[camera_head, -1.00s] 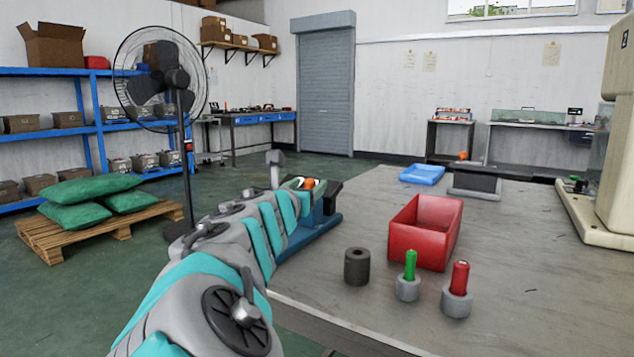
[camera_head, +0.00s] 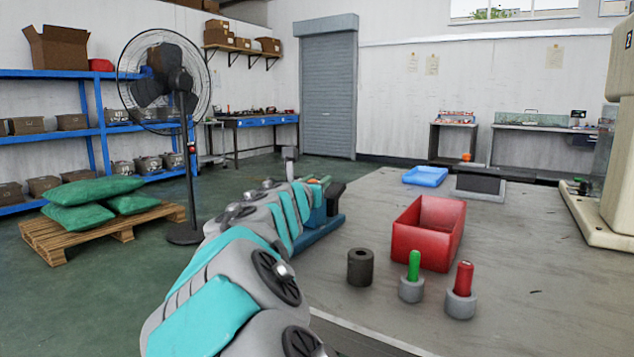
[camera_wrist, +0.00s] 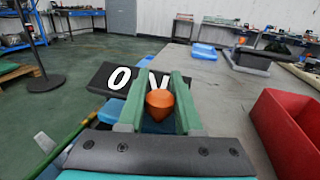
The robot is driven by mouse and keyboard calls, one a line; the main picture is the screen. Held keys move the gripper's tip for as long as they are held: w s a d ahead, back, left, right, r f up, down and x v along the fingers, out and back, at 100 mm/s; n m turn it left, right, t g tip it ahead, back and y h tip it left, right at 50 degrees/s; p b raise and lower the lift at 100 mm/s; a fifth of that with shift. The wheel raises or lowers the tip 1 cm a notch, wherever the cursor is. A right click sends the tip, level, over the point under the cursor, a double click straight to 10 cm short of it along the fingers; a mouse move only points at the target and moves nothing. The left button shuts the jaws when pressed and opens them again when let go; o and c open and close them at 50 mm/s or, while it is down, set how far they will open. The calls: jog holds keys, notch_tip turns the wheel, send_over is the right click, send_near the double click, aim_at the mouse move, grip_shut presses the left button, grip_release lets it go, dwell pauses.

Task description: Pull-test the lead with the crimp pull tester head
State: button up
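My gripper (camera_wrist: 158,92) shows in the wrist view as two green fingers set apart. A rounded orange piece (camera_wrist: 160,100) sits between them, filling most of the gap. I cannot tell whether the fingers grip it. Just beyond is a black block (camera_wrist: 118,77) with a white "0" and a partly hidden second mark. I take the blue-based device (camera_head: 322,232) at the table's left edge for the pull tester. My arm hides much of it in the head view, along with most of the gripper. No lead shows clearly.
A red bin (camera_head: 408,246) stands on the table (camera_head: 510,260). Nearer are a dark hollow cylinder (camera_head: 360,268), a green peg (camera_head: 413,266) and a red peg (camera_head: 463,278) in grey collars. A blue tray (camera_head: 426,176) lies farther back. A pale machine (camera_head: 615,170) stands right.

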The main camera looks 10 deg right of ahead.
grip_shut()
dwell(0.9)
